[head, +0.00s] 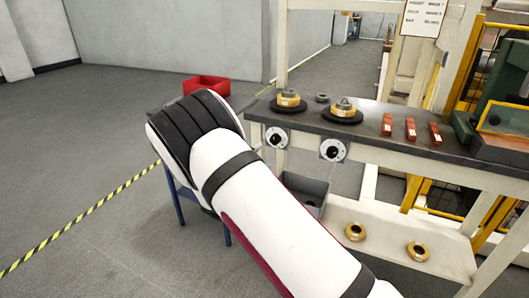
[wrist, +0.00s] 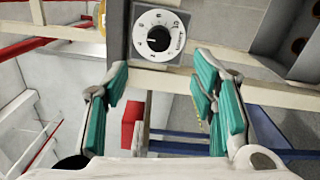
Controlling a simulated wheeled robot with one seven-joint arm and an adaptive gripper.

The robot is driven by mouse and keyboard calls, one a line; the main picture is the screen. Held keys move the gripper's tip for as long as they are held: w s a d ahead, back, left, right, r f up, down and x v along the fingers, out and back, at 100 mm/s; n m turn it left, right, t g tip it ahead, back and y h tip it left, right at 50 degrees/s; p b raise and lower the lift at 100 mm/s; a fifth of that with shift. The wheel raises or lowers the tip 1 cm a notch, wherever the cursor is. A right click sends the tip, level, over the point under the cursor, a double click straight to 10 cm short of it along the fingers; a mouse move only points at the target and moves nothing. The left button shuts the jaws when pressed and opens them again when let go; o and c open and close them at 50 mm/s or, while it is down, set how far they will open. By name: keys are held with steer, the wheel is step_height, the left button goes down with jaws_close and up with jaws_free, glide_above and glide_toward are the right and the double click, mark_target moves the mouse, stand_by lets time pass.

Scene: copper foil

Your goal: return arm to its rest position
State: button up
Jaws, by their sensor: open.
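My gripper (wrist: 165,112) shows in the wrist view with its two teal-padded fingers spread apart and nothing between them. Beyond the fingertips is a white dial (wrist: 158,34) on a dark square plate, fixed to the bench's front rail. In the head view my white and black arm reaches across the middle toward the bench and hides my gripper. Two dials, a left one (head: 277,138) and a right one (head: 333,149), show on the bench front there. I cannot tell which one the wrist view shows.
The dark-topped bench (head: 400,148) carries two brass-coloured rolls on black discs (head: 288,103) and several copper-red blocks (head: 411,128). A red bin (head: 207,84) stands behind my arm. Floor at left is clear.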

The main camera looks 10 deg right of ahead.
steer(key=shift+s+a, duration=0.25)
steer(key=shift+s, duration=0.15)
steer(key=s+d+r+m+g+h, duration=0.3)
steer(key=s+d+r+m+g, duration=0.65)
steer(key=s+d+r, duration=0.6)
steer(key=s+d+r+m+g+y, duration=0.1)
steer(key=s+d+g+y, duration=0.1)
steer(key=s, duration=0.6)
steer(key=s+d+r+m+g+y, duration=0.1)
steer(key=s+d+g+y, duration=0.15)
steer(key=s, duration=0.45)
steer(key=s+a+f+m+y, duration=0.1)
steer(key=s+a+y, duration=0.4)
steer(key=s, duration=0.7)
steer(key=s+a+y, duration=0.4)
steer(key=s+a, duration=0.3)
steer(key=s, duration=0.5)
step_height(320, 180, up, 21)
steer(key=t+p, duration=0.3)
steer(key=p, duration=1.7)
steer(key=shift+s+a+r+t, duration=0.15)
steer(key=shift+a+t, duration=0.1)
steer(key=shift+t, duration=0.05)
